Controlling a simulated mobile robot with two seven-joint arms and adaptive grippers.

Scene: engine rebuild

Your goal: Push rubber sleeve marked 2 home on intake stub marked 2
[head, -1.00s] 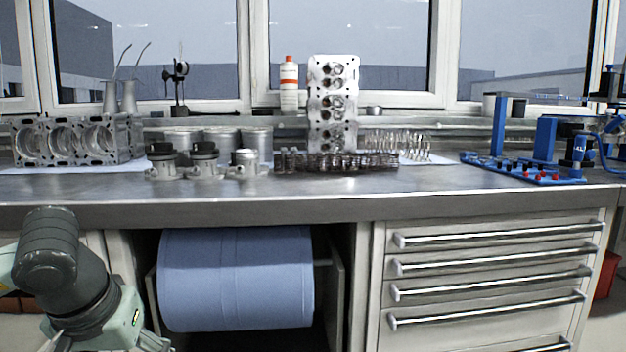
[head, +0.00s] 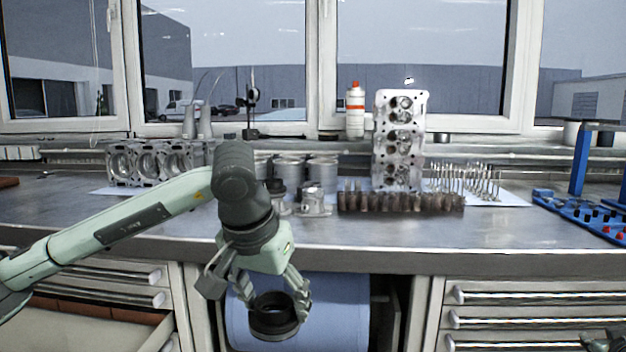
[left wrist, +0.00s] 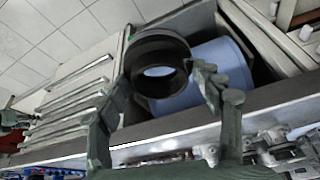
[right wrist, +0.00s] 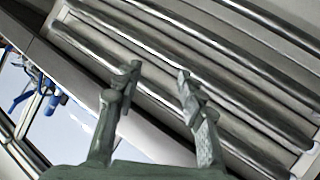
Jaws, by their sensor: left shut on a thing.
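A black rubber sleeve (head: 273,325) is held by my left gripper (head: 272,292), in front of the bench edge and below the bench top. The sleeve's open ring shows in the left wrist view (left wrist: 160,42) between the fingers. Its number cannot be read. On the bench, an intake stub with a bare grey top (head: 314,201) stands at the right of the row. A stub with a black top (head: 277,194) stands left of it, partly covered by my left arm. No stub marks are readable. My right gripper (right wrist: 155,85) is open and empty, near the drawer fronts.
A row of dark parts (head: 400,202) lies right of the stubs, before the upright cylinder head (head: 398,140). Cylinders (head: 290,169) stand behind the stubs. An engine block (head: 150,162) is at left and a blue rack (head: 580,213) at right. The front bench strip (head: 400,240) is clear.

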